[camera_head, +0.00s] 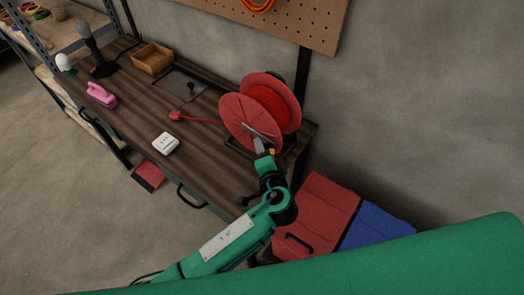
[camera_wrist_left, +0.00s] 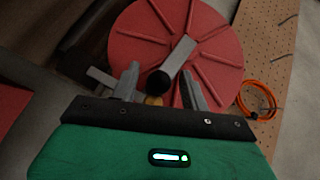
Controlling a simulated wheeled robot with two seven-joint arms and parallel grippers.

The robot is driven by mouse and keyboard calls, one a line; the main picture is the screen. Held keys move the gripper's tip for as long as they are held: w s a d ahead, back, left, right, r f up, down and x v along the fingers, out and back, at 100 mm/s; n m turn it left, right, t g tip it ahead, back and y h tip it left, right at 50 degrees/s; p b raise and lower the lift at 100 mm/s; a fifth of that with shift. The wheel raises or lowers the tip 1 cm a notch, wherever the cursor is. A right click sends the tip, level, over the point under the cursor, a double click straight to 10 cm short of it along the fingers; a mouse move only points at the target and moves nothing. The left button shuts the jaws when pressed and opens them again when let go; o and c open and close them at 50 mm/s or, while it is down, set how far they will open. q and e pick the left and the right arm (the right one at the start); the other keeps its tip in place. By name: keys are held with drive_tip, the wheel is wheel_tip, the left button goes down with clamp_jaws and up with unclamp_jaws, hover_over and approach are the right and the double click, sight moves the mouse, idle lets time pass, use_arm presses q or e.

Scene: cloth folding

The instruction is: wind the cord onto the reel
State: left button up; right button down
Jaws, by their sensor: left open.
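The red reel (camera_head: 269,96) stands upright at the right end of the wooden workbench, with red cord wound on its hub. A length of red cord (camera_head: 203,121) runs from the reel leftward along the bench to a red plug end (camera_head: 176,116). My left gripper (camera_head: 262,140) is at the front face of the reel, by its crank handle. In the left wrist view the open fingers (camera_wrist_left: 162,85) stand either side of the dark round end of the grey crank (camera_wrist_left: 180,55). Whether they touch it I cannot tell. My right gripper is out of view.
A white socket block (camera_head: 166,143), a pink item (camera_head: 102,95), a wooden box (camera_head: 153,58) and a lamp (camera_head: 94,45) are on the bench. The pegboard (camera_head: 290,18) holds an orange cable (camera_wrist_left: 258,101).

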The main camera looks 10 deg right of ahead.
use_arm(q)
drive_tip(key=p+v, duration=0.4)
drive_tip(key=v, duration=0.9)
drive_tip(key=shift+s+r, duration=0.2)
drive_tip(key=shift+s, duration=0.1)
